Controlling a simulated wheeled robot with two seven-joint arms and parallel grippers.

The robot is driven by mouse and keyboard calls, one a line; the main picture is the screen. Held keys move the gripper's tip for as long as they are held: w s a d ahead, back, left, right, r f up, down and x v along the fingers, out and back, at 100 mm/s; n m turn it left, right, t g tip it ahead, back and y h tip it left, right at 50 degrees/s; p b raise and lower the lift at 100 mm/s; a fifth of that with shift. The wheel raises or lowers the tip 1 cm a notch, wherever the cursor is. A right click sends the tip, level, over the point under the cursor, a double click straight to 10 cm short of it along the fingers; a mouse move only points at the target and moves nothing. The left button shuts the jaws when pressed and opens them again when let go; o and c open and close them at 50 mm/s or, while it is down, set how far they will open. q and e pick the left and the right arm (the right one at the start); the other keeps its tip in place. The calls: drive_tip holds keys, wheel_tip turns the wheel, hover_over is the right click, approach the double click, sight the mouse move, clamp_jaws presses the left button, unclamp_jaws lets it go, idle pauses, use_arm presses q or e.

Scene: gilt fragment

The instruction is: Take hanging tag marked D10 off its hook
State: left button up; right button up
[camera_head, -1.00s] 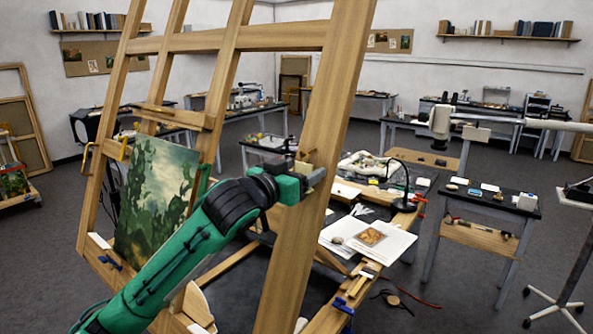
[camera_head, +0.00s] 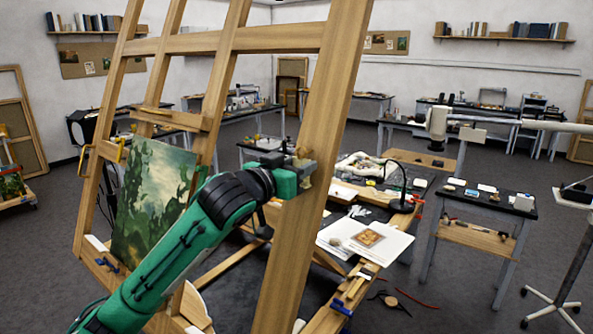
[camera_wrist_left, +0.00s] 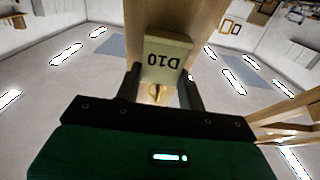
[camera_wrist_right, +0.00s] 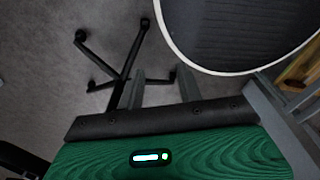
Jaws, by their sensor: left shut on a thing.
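The cream tag marked D10 (camera_wrist_left: 166,60) shows in the left wrist view, its lettering upside down, in front of a wooden post. My left gripper (camera_wrist_left: 160,88) is shut on the tag, with a finger at each side. A small brass-coloured piece (camera_wrist_left: 156,92) shows just below the tag between the fingers; whether the tag still hangs on its hook cannot be told. In the head view my left gripper (camera_head: 308,172) is at the easel's right upright. My right gripper (camera_wrist_right: 162,90) is open and empty, in the right wrist view only.
The wooden easel (camera_head: 325,120) stands close in front, holding a green landscape painting (camera_head: 150,195). A work table with an open sheet (camera_head: 365,240) is behind it. In the right wrist view, a dark round surface with a pale rim (camera_wrist_right: 235,30) is close to the right fingers.

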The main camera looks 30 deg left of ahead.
use_arm(q)
drive_tip(key=shift+a+r, duration=0.1)
drive_tip(key=shift+r, duration=0.6)
drive_tip(key=shift+s+a+f, duration=0.1)
drive_tip(key=shift+s+a, duration=0.05)
drive_tip(key=shift+s, duration=1.1)
drive_tip(key=shift+s+a+f, duration=0.1)
drive_tip(key=shift+s+a, duration=0.05)
drive_tip(key=shift+s, duration=1.1)
